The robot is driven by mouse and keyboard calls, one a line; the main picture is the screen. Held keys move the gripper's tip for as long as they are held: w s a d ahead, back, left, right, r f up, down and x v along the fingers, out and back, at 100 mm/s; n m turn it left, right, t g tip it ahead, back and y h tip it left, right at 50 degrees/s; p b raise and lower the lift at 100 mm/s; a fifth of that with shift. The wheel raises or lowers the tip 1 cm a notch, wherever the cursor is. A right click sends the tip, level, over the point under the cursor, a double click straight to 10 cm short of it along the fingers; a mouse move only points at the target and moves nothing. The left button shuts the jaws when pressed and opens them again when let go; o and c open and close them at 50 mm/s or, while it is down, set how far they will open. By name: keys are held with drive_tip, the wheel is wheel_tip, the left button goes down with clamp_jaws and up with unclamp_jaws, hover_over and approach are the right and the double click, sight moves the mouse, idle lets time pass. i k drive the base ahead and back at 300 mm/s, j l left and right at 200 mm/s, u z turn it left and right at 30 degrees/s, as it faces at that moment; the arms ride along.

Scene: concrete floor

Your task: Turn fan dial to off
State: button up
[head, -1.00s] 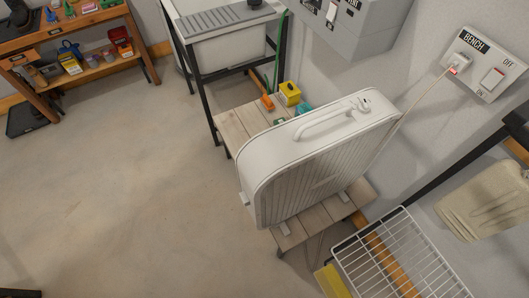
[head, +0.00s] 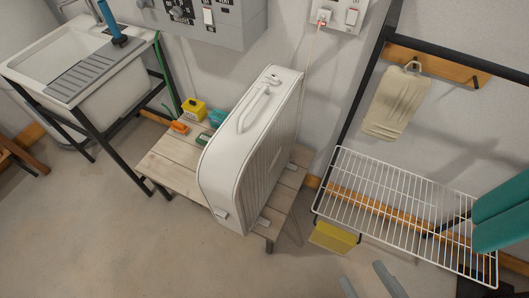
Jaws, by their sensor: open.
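The fan (head: 232,160) is a white, upright box-shaped unit with a ribbed front and a carrying handle (head: 252,108) on top. It stands on a low wooden table. A small dark control, seemingly the dial (head: 271,77), shows on its top at the far end beyond the handle; its setting is too small to read. My gripper (head: 369,285) shows only as two grey fingertips at the bottom edge, apart and empty. It is to the lower right of the fan and touches nothing that I can see.
The wooden table (head: 170,170) also holds a yellow box (head: 194,110) and an orange item (head: 179,127). A cord runs up to a wall switch panel (head: 337,14). Floor in front is clear.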

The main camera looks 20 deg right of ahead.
sight(274, 82)
drive_tip(key=j+z, duration=0.3)
drive_tip(key=z, duration=0.15)
drive_tip(key=j+z, duration=0.7)
drive_tip(key=z, duration=0.2)
